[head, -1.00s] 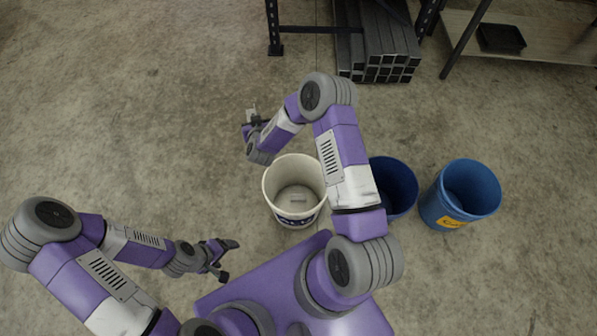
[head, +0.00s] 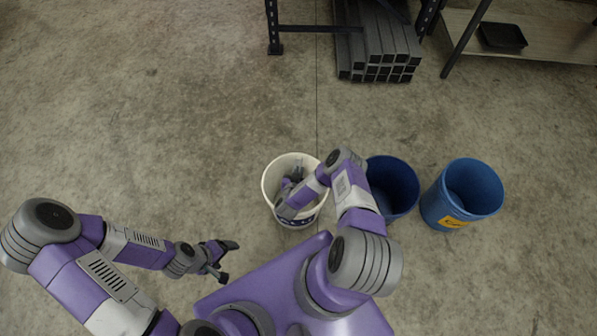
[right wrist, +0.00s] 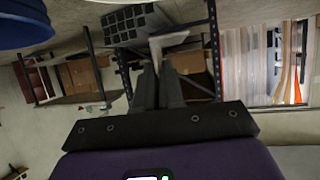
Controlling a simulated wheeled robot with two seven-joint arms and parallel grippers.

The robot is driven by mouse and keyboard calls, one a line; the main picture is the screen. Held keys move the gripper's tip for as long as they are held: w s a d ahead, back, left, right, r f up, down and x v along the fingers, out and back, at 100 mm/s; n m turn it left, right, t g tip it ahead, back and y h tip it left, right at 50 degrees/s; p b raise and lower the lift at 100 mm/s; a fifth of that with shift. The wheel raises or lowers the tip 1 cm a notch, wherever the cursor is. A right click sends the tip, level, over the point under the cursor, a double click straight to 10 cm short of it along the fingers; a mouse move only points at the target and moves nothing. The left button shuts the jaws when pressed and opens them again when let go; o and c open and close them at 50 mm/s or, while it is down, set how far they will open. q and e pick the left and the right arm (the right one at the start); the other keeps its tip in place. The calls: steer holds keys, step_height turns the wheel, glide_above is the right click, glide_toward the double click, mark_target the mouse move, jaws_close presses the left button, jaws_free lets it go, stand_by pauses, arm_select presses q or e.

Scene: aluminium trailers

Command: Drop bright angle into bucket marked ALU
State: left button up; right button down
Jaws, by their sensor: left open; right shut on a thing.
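The bright angle (right wrist: 170,40) is a pale, L-shaped metal piece between the fingertips of my right gripper (right wrist: 160,68) in the right wrist view. In the head view my right gripper (head: 294,178) is over the mouth of the white bucket (head: 270,186), which the arm partly covers. I cannot tell how deep it reaches. The white bucket has a dark blue label on its front, too small to read. My left gripper (head: 230,261) is open and empty, low at the left of my base.
A dark blue bucket (head: 400,190) stands right of the white one, partly behind my right arm. Another blue bucket (head: 435,208) with a yellow label stands further right. A rack with dark square tubes (head: 375,60) is at the back. The floor at left is clear.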

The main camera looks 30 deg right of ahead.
step_height(320, 180, down, 5)
steer(key=b, duration=0.4)
steer(key=shift+r, duration=0.1)
steer(key=c, duration=1.2)
jaws_free()
steer(key=shift+o, duration=0.2)
steer(key=p+v, duration=0.3)
steer(key=v, duration=0.4)
steer(key=shift+s+a, duration=0.2)
steer(key=shift+r, duration=0.2)
